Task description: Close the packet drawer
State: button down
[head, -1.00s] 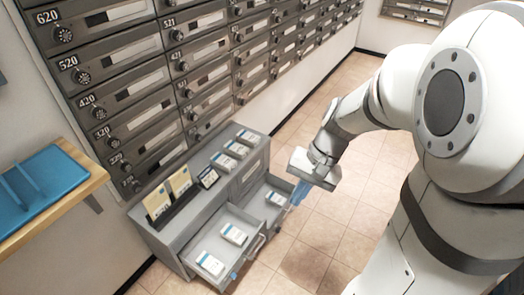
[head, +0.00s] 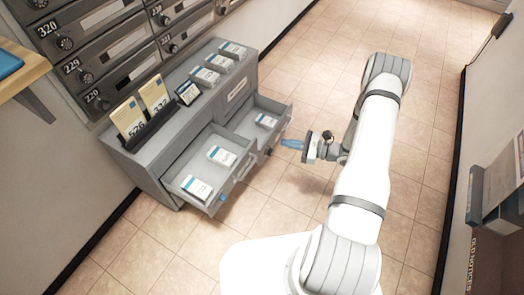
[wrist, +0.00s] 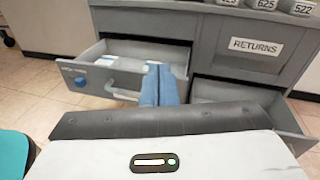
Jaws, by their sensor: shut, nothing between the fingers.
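The grey cabinet (head: 170,145) has two drawers pulled out side by side. The right drawer (head: 283,125), below the RETURNS label (wrist: 256,46), holds one packet (head: 266,121). I cannot tell which of them is the packet drawer. My gripper (head: 287,143) is shut and empty, its blue fingers pointing at the drawer fronts. In the wrist view the fingers (wrist: 158,85) overlap the left drawer's (wrist: 112,79) right end; contact cannot be told.
Several packets (head: 205,75) and two upright yellow cards (head: 142,107) stand on the cabinet top. Mailboxes (head: 110,50) line the wall behind. A grey wall holder (head: 476,193) is at the right. The tiled floor in front of the cabinet is clear.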

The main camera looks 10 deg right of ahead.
notch_tip(320, 180, down, 9)
jog(key=d+m+t+h+b, duration=0.1)
jog(key=d+m+t+b, duration=0.1)
jog(key=m+t, duration=0.15)
jog(key=b, duration=0.4)
send_near(256, 140)
jog(key=shift+m, duration=0.25)
jog(key=x, duration=0.7)
jog(key=shift+s+a+r, duration=0.15)
jog(key=shift+s+r, duration=0.05)
jog(key=shift+s, duration=0.05)
jog(key=shift+w, duration=0.1)
